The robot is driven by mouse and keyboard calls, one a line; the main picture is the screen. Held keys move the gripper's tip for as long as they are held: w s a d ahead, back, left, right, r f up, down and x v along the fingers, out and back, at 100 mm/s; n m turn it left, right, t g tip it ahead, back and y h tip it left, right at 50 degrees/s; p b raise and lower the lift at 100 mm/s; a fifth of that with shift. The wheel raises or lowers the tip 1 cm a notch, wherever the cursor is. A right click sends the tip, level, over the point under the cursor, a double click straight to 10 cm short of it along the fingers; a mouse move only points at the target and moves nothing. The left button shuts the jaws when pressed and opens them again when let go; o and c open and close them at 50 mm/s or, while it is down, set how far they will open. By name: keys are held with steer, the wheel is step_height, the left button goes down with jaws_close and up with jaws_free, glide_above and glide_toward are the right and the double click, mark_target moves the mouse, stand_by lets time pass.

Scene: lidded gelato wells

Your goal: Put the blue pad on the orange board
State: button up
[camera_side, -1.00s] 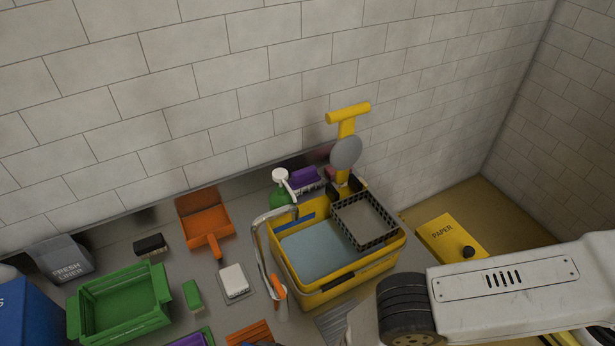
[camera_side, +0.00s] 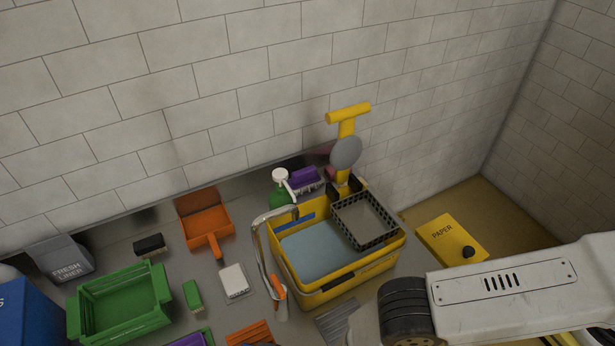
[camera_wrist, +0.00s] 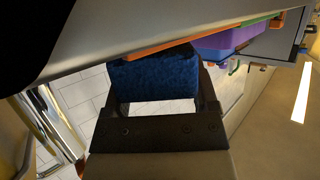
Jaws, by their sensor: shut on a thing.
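The blue pad (camera_wrist: 155,78) is a dark blue, fuzzy block, seen in the wrist view. My gripper (camera_wrist: 158,92) is shut on it, with a dark finger at each side. An orange slatted board (camera_side: 250,333) shows at the bottom edge of the side view, partly cut off; I take it to be the orange board. A thin orange strip (camera_wrist: 190,37) lies just above the pad in the wrist view; I cannot tell whether it is that board or whether the pad touches it. The gripper and pad are out of the side view.
A yellow tub (camera_side: 340,285) with a black-rimmed basket (camera_side: 365,243) stands right of the board. A curved metal tap (camera_side: 258,250) rises between.

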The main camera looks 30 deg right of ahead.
steer(key=shift+f, duration=0.15)
steer(key=o, duration=1.2)
steer(key=shift+s+d, duration=0.1)
steer(key=shift+v, duration=3.8)
